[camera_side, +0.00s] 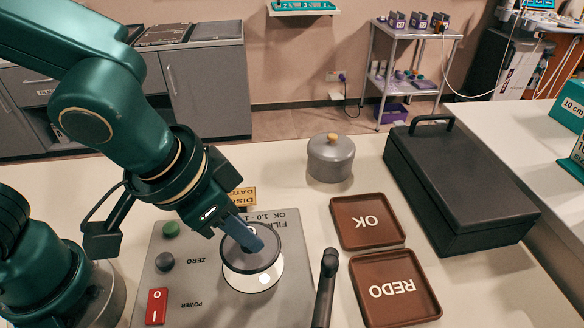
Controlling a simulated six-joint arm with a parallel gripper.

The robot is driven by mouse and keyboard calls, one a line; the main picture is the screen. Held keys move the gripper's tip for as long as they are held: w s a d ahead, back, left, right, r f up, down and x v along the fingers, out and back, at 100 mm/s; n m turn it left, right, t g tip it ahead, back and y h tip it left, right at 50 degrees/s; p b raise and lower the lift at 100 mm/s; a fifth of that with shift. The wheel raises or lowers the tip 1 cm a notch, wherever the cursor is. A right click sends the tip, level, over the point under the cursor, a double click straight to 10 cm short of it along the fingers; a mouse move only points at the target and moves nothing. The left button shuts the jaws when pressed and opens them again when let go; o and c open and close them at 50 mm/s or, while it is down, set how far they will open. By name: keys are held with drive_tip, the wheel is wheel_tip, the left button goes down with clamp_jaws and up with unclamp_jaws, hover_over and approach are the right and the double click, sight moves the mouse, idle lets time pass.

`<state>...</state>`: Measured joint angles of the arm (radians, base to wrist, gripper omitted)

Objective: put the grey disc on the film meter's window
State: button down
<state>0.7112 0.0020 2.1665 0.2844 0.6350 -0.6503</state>
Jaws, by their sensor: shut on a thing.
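The film meter (190,240) is a grey panel lying on the white table, with printed labels and a round window (252,283) lit white. My gripper (250,238) is shut on the grey disc (237,260) and reaches in from the upper left. The disc covers the far part of the window in this view, and a bright crescent of the window shows along its near side. Whether the disc touches the window or is held just above it, I cannot tell. The fingers hide part of the disc.
A dark arm (326,285) stands right of the window. Brown OK (345,240) and REDO (372,310) trays, a lidded grey pot (331,160) and a black case (460,190) stand further right. The meter has a red switch (156,306) and round green and dark knobs.

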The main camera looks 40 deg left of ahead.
sight(243, 249)
drive_tip(key=shift+f, duration=1.95)
drive_tip(key=shift+f, duration=0.1)
drive_tip(key=c, duration=0.7)
unclamp_jaws()
drive_tip(key=shift+s+r, duration=0.1)
drive_tip(key=shift+r, duration=0.5)
drive_tip(key=v, duration=1.1)
drive_tip(key=a+n, duration=0.1)
drive_tip(key=a, duration=0.3)
drive_tip(key=a+f+n, duration=0.1)
drive_tip(key=a, duration=0.3)
drive_tip(key=a+f+n+t+y, duration=0.1)
drive_tip(key=a, duration=0.3)
drive_tip(key=shift+a, duration=0.2)
